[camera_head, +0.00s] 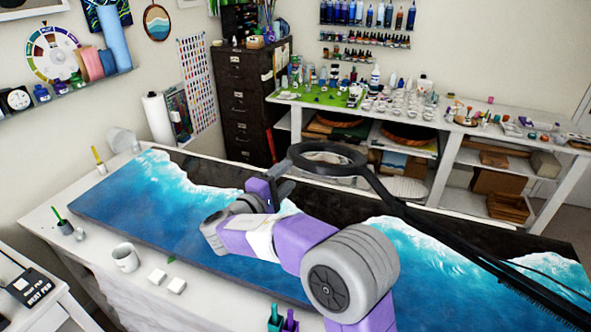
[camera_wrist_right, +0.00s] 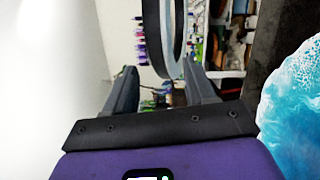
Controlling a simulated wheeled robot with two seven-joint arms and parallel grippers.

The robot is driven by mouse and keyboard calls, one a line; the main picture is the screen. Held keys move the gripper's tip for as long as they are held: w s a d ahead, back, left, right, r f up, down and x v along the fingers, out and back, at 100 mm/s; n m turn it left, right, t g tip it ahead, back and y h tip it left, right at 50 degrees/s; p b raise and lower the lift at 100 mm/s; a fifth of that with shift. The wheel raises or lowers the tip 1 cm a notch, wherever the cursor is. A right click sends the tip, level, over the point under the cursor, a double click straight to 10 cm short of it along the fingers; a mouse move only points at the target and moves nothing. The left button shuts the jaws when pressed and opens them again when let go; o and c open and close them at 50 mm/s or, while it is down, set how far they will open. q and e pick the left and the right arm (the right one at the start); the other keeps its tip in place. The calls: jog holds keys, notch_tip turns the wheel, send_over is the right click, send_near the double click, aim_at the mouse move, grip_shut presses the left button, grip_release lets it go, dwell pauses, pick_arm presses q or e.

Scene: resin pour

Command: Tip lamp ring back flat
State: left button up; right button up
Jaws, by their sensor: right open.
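The black lamp ring (camera_head: 328,151) hangs over the far side of the blue and white resin panel (camera_head: 150,205), on a long black arm (camera_head: 425,215) that comes in from the lower right. In the head view the ring looks close to level. My right gripper (camera_head: 272,182) is just left of the ring and close to it. In the right wrist view the ring (camera_wrist_right: 164,38) shows between the two spread fingers of my right gripper (camera_wrist_right: 160,70). The gripper is open, and I cannot tell whether a finger touches the ring. My left gripper is out of view.
Teal and purple containers (camera_head: 283,320) are at the bottom. A paper roll (camera_head: 158,119) stands at the back left. A cluttered shelf bench (camera_head: 450,125) is behind the panel.

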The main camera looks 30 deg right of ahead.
aim_at(297, 166)
jog(key=shift+w+d+f, duration=0.2)
jog(key=shift+w+d, duration=0.1)
jog(key=shift+w, duration=0.2)
jog(key=shift+w+d+f, duration=0.15)
jog(key=shift+w+d, duration=0.15)
jog(key=shift+w, duration=0.15)
jog(key=x, duration=0.2)
jog(key=p+x, duration=0.1)
jog(key=x, duration=0.3)
jog(key=shift+s+d+r+p, duration=0.1)
jog(key=shift+s+d+p, duration=0.05)
jog(key=shift+s+p, duration=0.15)
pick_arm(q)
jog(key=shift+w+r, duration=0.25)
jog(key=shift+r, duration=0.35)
pick_arm(e)
grip_shut()
